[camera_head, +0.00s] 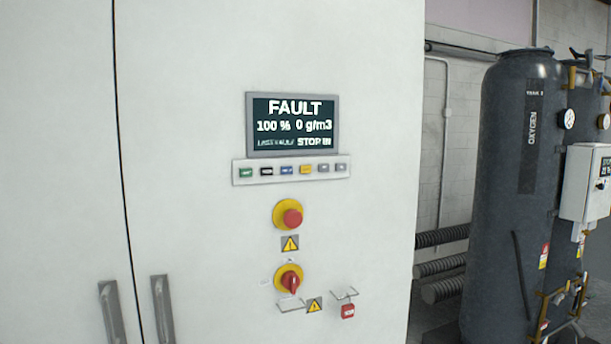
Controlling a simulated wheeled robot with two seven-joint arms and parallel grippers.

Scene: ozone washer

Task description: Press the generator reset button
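A white cabinet (185,120) fills the left and middle of the head view. Its dark display (293,124) reads FAULT, 100 %, 0 g/m3 and STOP. Neither of my grippers is in view.
Below the strip are a red mushroom button (292,218) on yellow and a red rotary switch (291,282). A red padlock (347,311) hangs beside it. Door handles (162,308) are at lower left. A dark oxygen tank (510,190) stands right, with corrugated hoses (440,267) behind.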

